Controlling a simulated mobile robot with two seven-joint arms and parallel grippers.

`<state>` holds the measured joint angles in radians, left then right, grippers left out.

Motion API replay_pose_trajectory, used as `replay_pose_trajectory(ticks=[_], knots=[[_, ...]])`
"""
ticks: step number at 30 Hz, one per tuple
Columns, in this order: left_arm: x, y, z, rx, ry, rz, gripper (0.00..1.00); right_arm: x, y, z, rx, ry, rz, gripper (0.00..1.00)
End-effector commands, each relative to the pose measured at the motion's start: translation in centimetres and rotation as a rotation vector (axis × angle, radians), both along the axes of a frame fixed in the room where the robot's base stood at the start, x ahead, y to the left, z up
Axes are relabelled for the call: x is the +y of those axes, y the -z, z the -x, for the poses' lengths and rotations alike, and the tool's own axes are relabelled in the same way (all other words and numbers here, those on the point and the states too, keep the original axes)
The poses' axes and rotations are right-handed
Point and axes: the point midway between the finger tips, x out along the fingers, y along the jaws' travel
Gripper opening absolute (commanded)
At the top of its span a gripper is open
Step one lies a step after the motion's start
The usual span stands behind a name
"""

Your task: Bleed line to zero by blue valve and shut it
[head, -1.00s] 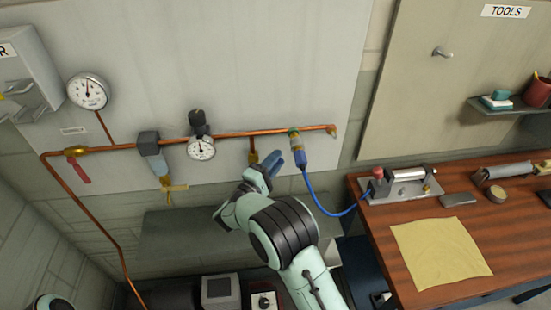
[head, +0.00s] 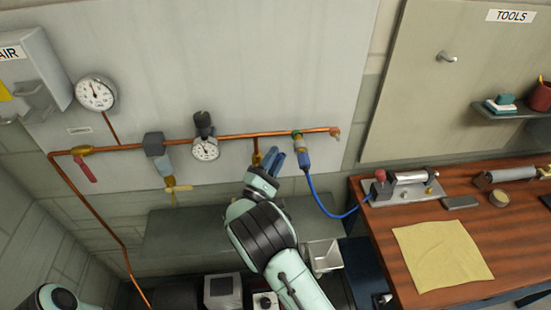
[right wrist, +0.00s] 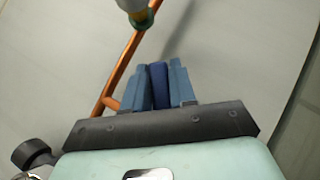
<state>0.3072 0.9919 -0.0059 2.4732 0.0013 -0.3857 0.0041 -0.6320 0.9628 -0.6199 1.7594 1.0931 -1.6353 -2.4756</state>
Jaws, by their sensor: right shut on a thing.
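My right gripper (head: 274,160) is at the lower pipe near the short brass drop (head: 256,153). In the right wrist view its blue-grey fingers (right wrist: 159,84) are shut on a dark blue flat piece (right wrist: 159,86), which looks like the blue valve's handle. The valve's body is mostly hidden by the gripper in the head view. A small round gauge (head: 205,149) sits on the copper pipe (head: 230,136) left of it, and a larger gauge (head: 96,93) hangs further left. Their readings are too small to tell. My left gripper is not in view.
A red-handled valve (head: 86,170) and a filter with a yellow tap (head: 176,188) are on the line at left. A blue hose (head: 325,207) runs from a coupling (head: 302,152) to a tool on the wooden bench (head: 375,245). A white bin (head: 323,256) stands below.

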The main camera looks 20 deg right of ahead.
Motion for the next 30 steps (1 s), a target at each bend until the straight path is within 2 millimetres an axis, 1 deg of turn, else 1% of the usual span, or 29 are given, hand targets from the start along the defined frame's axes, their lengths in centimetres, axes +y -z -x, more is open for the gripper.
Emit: replay_pose_trajectory(ticks=[5,6,7,8,16,20,23,30], knots=[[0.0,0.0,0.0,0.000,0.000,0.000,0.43,0.0,-0.1,0.0,-0.002,0.000,0.000,0.00],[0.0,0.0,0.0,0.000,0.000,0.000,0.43,0.0,-0.1,0.0,-0.002,0.000,0.000,0.35],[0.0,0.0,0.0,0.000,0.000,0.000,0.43,0.0,-0.1,0.0,-0.002,0.000,-0.001,0.45],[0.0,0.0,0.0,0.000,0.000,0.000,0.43,0.0,-0.1,0.0,-0.002,0.000,-0.001,0.47],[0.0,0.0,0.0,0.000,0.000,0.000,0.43,0.0,0.0,0.0,0.000,0.000,-0.001,0.47],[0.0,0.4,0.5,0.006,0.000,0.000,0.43,0.7,0.5,0.5,0.001,-0.002,-0.002,0.47],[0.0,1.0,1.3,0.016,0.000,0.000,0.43,1.9,1.4,1.4,0.004,-0.004,-0.003,0.47],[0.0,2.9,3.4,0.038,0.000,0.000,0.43,6.0,3.7,4.4,0.004,-0.004,-0.001,0.47]])
